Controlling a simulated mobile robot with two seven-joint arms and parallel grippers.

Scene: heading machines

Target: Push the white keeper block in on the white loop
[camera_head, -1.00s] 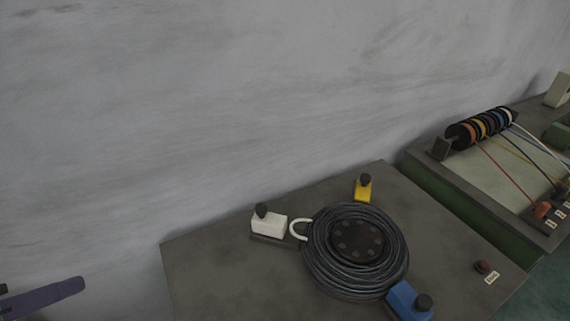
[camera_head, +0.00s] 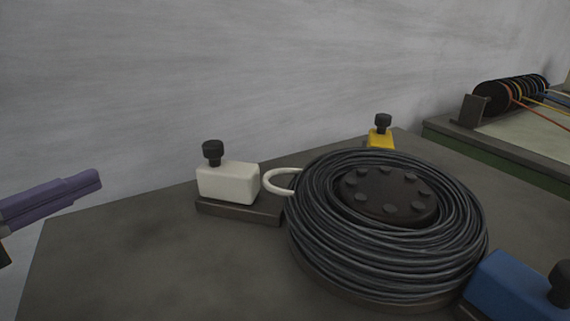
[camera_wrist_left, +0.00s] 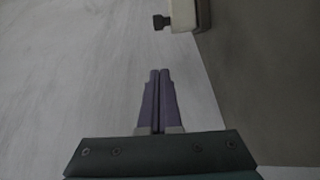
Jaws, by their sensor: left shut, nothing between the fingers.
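The white keeper block (camera_head: 228,183) with a black knob on top sits on a dark base plate at the left of the coil. The white loop (camera_head: 279,182) sticks out from the coil's left side, close to the block's right side. I cannot tell whether they touch. My left gripper (camera_head: 98,179) is shut and empty, left of the block and apart from it. In the left wrist view its purple fingers (camera_wrist_left: 159,74) are together, and the white block (camera_wrist_left: 187,14) shows only partly at the top edge. My right gripper is not in view.
A black cable coil (camera_head: 345,240) with a dark bolted hub fills the table's middle. A blue block (camera_head: 505,290) stands front right and a yellow block (camera_head: 380,139) behind. The grey wall (camera_head: 200,70) rises behind. The tabletop (camera_head: 130,260) is bare front left.

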